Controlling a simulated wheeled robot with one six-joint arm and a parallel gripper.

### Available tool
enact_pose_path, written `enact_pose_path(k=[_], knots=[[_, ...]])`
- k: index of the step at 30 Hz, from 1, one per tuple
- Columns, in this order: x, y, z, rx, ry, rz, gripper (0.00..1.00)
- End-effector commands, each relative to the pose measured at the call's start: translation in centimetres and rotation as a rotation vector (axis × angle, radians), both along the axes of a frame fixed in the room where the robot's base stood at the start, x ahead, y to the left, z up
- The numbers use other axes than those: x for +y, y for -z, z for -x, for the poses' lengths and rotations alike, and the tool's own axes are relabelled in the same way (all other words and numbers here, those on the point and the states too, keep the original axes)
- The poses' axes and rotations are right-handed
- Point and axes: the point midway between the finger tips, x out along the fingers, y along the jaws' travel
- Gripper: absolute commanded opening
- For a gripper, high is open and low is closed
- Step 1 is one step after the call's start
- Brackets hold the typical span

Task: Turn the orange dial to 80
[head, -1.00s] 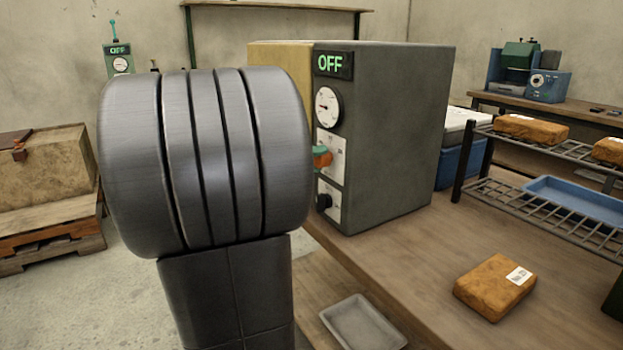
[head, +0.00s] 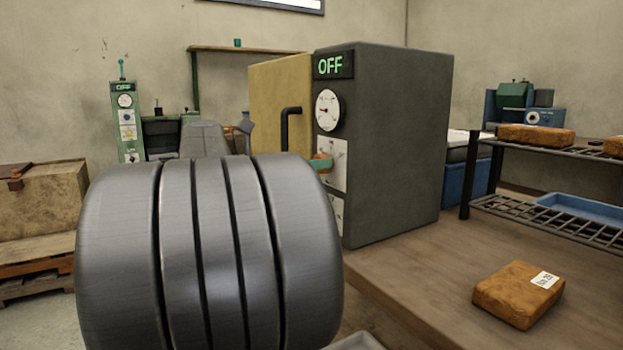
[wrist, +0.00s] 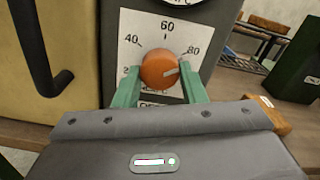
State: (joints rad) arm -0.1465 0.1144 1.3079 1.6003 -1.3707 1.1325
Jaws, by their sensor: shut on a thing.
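The orange dial (wrist: 158,70) sits on a white scale plate on the front of the grey oven-like machine (head: 395,150). In the wrist view the plate shows 40, 60 and 80. The dial's pale mark is on its right side, towards the 80; the exact reading is hard to tell. My gripper (wrist: 160,77) is shut on the dial, one green finger on each side. In the head view the dial (head: 320,157) is small and partly hidden by a finger, and my grey arm covers the lower front.
The display (head: 334,65) reads OFF, with a round gauge (head: 327,110) below it. A yellow door with a black handle (head: 285,125) is left of the dial. A brown labelled block (head: 518,294) lies on the bench, and a wire rack (head: 545,215) stands at right.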

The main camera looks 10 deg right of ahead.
Motion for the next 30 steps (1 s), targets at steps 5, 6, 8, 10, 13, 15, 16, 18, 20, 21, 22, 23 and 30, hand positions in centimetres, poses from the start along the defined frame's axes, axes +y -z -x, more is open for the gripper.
enact_pose_path(k=[5, 6, 8, 10, 13, 15, 16, 18, 20, 21, 22, 23, 30], knots=[[0.01, 0.3, 0.01, -0.061, 0.001, -0.025, 0.15], [0.01, 0.29, 0.01, -0.07, 0.001, -0.028, 0.15], [0.01, 0.26, 0.01, -0.081, 0.001, -0.034, 0.15], [0.01, 0.24, 0.0, -0.09, 0.001, -0.037, 0.15], [0.02, 0.21, 0.01, -0.096, 0.001, -0.039, 0.15], [0.02, 0.2, 0.0, -0.098, 0.001, -0.04, 0.15], [0.02, 0.19, 0.0, -0.098, 0.001, -0.04, 0.15], [0.02, 0.19, 0.0, -0.098, 0.001, -0.04, 0.15], [0.02, 0.18, 0.0, -0.098, 0.001, -0.04, 0.15], [0.02, 0.18, 0.0, -0.098, 0.001, -0.04, 0.15], [0.02, 0.19, 0.0, -0.098, 0.001, -0.04, 0.15], [0.02, 0.19, 0.0, -0.097, 0.001, -0.039, 0.15], [0.02, 0.12, -0.01, -0.098, 0.001, -0.039, 0.59]])
